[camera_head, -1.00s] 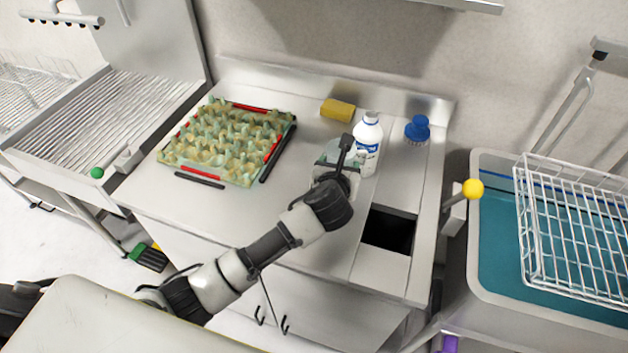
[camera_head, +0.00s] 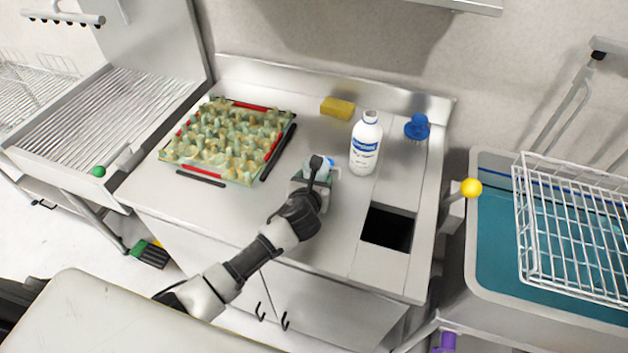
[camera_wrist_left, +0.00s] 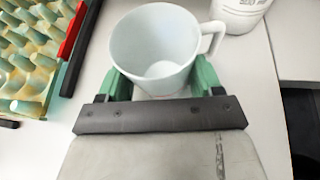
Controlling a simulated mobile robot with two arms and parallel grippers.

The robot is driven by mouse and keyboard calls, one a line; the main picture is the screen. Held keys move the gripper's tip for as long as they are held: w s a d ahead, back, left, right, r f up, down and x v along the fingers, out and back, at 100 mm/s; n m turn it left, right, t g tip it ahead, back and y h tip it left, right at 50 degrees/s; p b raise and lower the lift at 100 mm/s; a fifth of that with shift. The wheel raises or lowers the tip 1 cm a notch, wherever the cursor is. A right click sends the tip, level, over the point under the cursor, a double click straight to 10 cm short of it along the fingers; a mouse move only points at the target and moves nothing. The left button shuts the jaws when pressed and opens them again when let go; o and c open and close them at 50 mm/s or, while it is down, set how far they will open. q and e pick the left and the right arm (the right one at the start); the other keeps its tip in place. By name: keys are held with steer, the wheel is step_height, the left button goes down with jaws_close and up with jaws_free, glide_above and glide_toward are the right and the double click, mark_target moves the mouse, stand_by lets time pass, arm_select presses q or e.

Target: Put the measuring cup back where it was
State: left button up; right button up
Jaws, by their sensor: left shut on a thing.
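The white measuring cup (camera_wrist_left: 155,45) is upright in the left wrist view, its handle pointing right. The green fingers of my left gripper (camera_wrist_left: 160,85) stand on either side of it, shut on it. In the head view the cup (camera_head: 322,164) shows only in part behind my left gripper (camera_head: 318,178), over the steel counter between the egg tray and the white bottle. I cannot tell whether the cup's base touches the counter. My right gripper is not in view.
The egg tray (camera_head: 213,171) with red and black strips is to the left. The white bottle (camera_head: 366,145) stands to the right. A yellow sponge (camera_head: 337,108) and blue brush (camera_head: 417,128) are at the back. A dark rectangular opening (camera_head: 388,229) is at the front right.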

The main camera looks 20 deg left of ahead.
arm_select(q)
steer(key=shift+f, duration=0.15)
steer(key=o, duration=1)
steer(key=shift+c, duration=0.2)
steer(key=shift+r, duration=0.3)
steer(key=shift+s, duration=0.35)
steer(key=v, duration=1.1)
steer(key=shift+s+d+r, duration=0.1)
steer(key=shift+r, duration=0.05)
